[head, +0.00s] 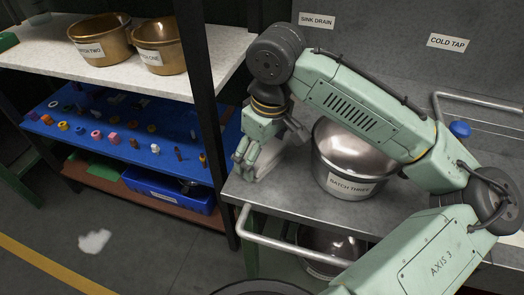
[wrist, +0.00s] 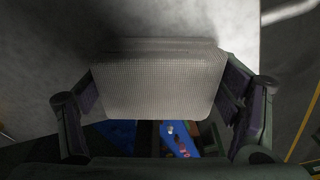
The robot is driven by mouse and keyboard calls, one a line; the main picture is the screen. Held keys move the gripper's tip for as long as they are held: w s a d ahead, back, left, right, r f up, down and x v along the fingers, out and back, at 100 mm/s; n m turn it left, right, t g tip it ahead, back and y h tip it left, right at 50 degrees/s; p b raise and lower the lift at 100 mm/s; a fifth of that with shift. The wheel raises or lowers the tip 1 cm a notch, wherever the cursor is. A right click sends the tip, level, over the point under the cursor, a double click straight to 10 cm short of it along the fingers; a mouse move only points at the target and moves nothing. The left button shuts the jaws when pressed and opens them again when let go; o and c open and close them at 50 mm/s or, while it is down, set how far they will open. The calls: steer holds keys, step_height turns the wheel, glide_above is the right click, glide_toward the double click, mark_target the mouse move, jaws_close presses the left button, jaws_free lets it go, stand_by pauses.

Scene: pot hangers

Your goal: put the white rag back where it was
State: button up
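The white rag (wrist: 160,85) is a pale, textured, folded block in the wrist view. It lies between the two fingers of my gripper (wrist: 160,115), and the pads appear to press on its left and right sides. In the head view my gripper (head: 246,152) points down at the left end of the steel counter. Part of the rag (head: 267,158) shows pale beside and behind the fingers there. I cannot tell whether the rag touches the counter.
A steel pot labelled BATCH THREE (head: 347,184) stands on the counter (head: 285,210) just right of my gripper. A dark post (head: 200,80) separates it from shelves with two brass pots (head: 100,38) and a blue shelf (head: 110,125) of small parts. A rail (head: 300,245) runs along the counter front.

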mark_target(267, 153)
steer(key=o, duration=0.4)
steer(key=r, duration=0.8)
steer(key=s+d+r, duration=0.1)
steer(key=r, duration=0.3)
steer(key=shift+r, duration=0.15)
